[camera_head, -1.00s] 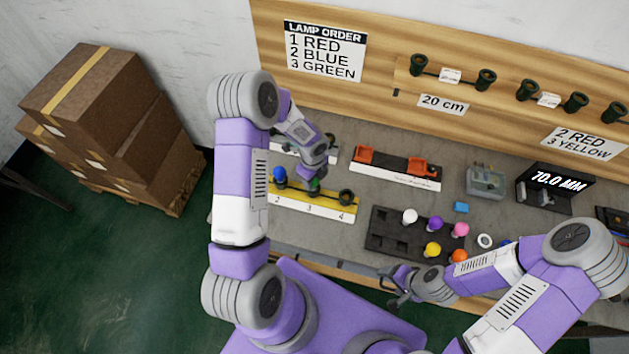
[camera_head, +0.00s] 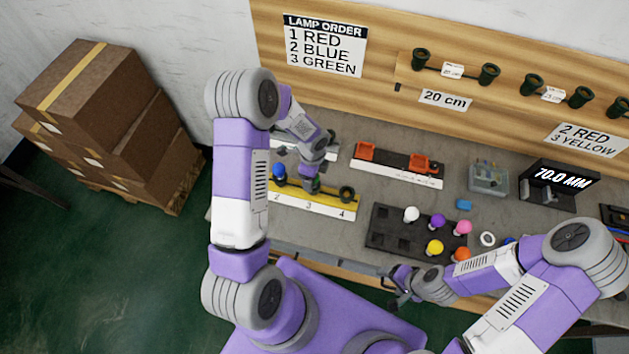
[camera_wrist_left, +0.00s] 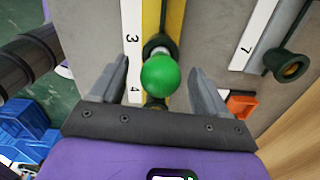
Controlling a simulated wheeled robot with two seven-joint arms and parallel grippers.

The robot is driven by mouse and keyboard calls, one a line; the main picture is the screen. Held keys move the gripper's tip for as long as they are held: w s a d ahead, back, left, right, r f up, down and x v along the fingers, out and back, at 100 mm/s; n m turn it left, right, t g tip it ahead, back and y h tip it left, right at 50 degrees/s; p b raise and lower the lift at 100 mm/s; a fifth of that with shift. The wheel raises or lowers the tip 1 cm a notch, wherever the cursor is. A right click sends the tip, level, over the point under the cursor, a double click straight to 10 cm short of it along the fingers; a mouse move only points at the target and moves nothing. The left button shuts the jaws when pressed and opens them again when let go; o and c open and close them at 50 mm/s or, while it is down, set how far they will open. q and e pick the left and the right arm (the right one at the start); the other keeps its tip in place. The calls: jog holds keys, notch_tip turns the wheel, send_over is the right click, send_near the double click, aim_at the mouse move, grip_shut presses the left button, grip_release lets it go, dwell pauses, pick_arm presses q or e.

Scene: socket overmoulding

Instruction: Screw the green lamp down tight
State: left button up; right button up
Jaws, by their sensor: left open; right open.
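The green lamp (camera_wrist_left: 160,75) stands in a dark socket beside the number 3 of the yellow strip (camera_head: 300,195). In the head view only a little green (camera_head: 314,185) shows under my left gripper (camera_head: 300,180). In the left wrist view the two fingers of my left gripper (camera_wrist_left: 157,90) are open, one on each side of the green bulb, with gaps on both sides. My right gripper (camera_head: 396,291) is open and empty at the table's front edge.
A blue lamp (camera_head: 279,171) stands left of the green one; an empty socket (camera_head: 347,194) is to its right. A dark tray (camera_head: 388,240) holds several coloured lamps. A strip with orange parts (camera_head: 398,167) lies behind. A display (camera_head: 558,182) reads 70.0 MM.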

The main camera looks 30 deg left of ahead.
pick_arm(q)
jog(key=n+b, duration=0.2)
jog(key=n, duration=0.2)
jog(key=shift+f, duration=0.1)
jog(key=shift+n, duration=0.8)
jog(key=shift+n+b, duration=0.65)
jog(key=shift+n, duration=0.35)
jog(key=n+b, duration=0.1)
jog(key=n, duration=0.3)
jog(key=shift+n, duration=0.4)
jog(key=n, duration=0.3)
jog(key=shift+n, duration=0.3)
jog(key=n, duration=0.3)
